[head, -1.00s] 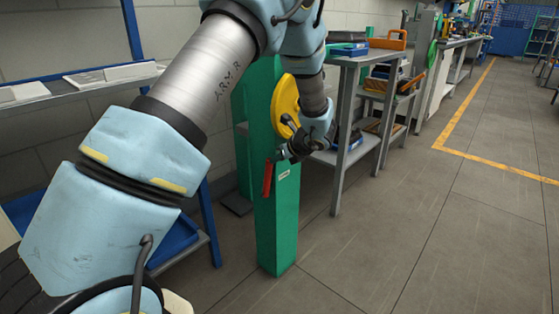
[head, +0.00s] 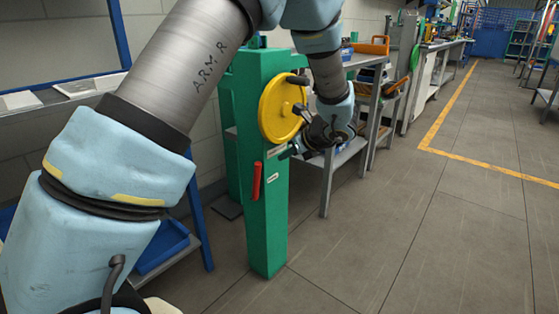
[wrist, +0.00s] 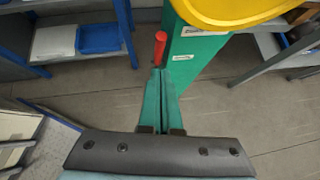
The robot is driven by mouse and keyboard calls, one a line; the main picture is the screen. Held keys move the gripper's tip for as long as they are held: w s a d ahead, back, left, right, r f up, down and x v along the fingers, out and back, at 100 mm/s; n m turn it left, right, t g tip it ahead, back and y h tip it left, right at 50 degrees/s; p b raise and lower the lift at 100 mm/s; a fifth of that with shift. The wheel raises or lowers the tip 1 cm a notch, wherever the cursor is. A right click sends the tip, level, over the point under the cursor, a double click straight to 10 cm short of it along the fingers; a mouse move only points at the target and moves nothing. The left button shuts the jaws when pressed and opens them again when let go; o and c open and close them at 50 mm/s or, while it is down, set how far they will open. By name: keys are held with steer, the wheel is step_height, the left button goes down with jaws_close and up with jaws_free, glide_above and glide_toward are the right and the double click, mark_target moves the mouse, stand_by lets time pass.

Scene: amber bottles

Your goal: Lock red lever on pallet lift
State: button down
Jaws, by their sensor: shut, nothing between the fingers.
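The red lever (head: 257,181) sits near the left edge of the front of the green pallet lift post (head: 267,235), nearly vertical in the head view. A yellow handwheel (head: 283,108) is on the post above it. My gripper (head: 286,153) is beside the post, to the right of and above the lever, apart from it in the head view. In the wrist view the green fingers of my gripper (wrist: 159,72) are shut and empty. The red lever (wrist: 160,48) appears just beyond their tips, partly hidden by them.
Shelving with a blue bin (head: 160,247) stands left of the post. A grey workbench (head: 326,185) with trays stands behind it to the right. The floor (head: 400,230) in front and to the right is clear.

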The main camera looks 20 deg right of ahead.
steer(key=shift+s+r, duration=0.25)
steer(key=t+y+b, duration=0.4)
steer(key=t, duration=0.1)
glide_toward(259, 175)
steer(key=s+a+f, duration=0.2)
steer(key=s+f, duration=0.2)
steer(key=s, duration=0.2)
steer(key=d+t, duration=0.1)
steer(key=s+d+t, duration=0.1)
steer(key=t, duration=0.1)
steer(key=d+t+h+b, duration=0.1)
steer(key=shift+s+f+t, duration=0.15)
steer(key=shift+f+t, duration=0.15)
steer(key=shift+f, duration=0.05)
steer(key=x, duration=1.4)
steer(key=shift+b, duration=0.35)
